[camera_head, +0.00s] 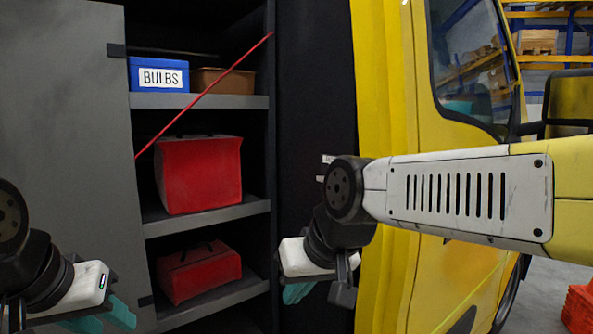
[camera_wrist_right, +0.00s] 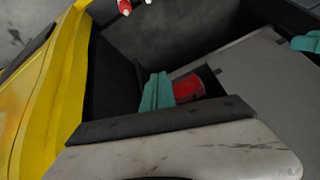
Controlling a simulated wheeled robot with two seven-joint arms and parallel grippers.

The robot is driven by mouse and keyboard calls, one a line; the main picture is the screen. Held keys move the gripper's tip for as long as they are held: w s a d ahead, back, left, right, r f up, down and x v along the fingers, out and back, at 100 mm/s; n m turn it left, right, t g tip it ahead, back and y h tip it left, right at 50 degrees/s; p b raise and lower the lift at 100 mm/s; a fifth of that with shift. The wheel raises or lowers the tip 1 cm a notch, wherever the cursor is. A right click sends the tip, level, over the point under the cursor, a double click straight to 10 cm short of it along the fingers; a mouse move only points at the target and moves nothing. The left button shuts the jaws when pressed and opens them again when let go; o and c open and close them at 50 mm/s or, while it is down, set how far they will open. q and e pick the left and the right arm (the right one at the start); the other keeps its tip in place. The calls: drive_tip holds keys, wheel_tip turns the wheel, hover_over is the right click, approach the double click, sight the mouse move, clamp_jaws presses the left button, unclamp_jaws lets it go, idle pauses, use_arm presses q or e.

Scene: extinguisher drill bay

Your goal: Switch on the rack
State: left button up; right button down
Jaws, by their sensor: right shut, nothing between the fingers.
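The rack is a dark open shelf unit (camera_head: 200,101) in the middle of the head view. Small white pieces (camera_head: 328,158) on the dark panel right of the shelves sit beside my right arm's dark joint; I cannot tell whether they are a switch, and the arm may hide more. My right gripper (camera_head: 298,292) is shut and empty, low in front of that panel. Its teal fingers also show in the right wrist view (camera_wrist_right: 157,92), with a red object beyond them. My left gripper (camera_head: 105,317) is open and empty at the lower left, in front of the grey door.
A blue BULBS box (camera_head: 159,75) and a brown bin (camera_head: 224,81) stand on the top shelf. Red bags (camera_head: 199,174) sit on the lower shelves. A thin red rod (camera_head: 205,94) slants across the opening. A grey door (camera_head: 65,120) is left; a yellow truck cab (camera_head: 385,80) is right.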

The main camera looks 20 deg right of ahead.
drive_tip(key=w+d+r+n+g+h, duration=0.1)
drive_tip(key=w+r+n+h, duration=0.4)
drive_tip(key=w+r+n, duration=0.5)
drive_tip(key=w+d+r+n+g+h, duration=0.2)
drive_tip(key=w+d+r+n+h, duration=0.2)
drive_tip(key=w+r+n, duration=0.6)
drive_tip(key=w+n, duration=0.1)
drive_tip(key=w, duration=0.2)
drive_tip(key=shift+r+g+h, duration=0.3)
drive_tip(key=shift+r+h, duration=0.1)
drive_tip(key=shift+w, duration=0.1)
approach(327, 184)
drive_tip(key=x, duration=0.4)
drive_tip(key=shift+d, duration=0.15)
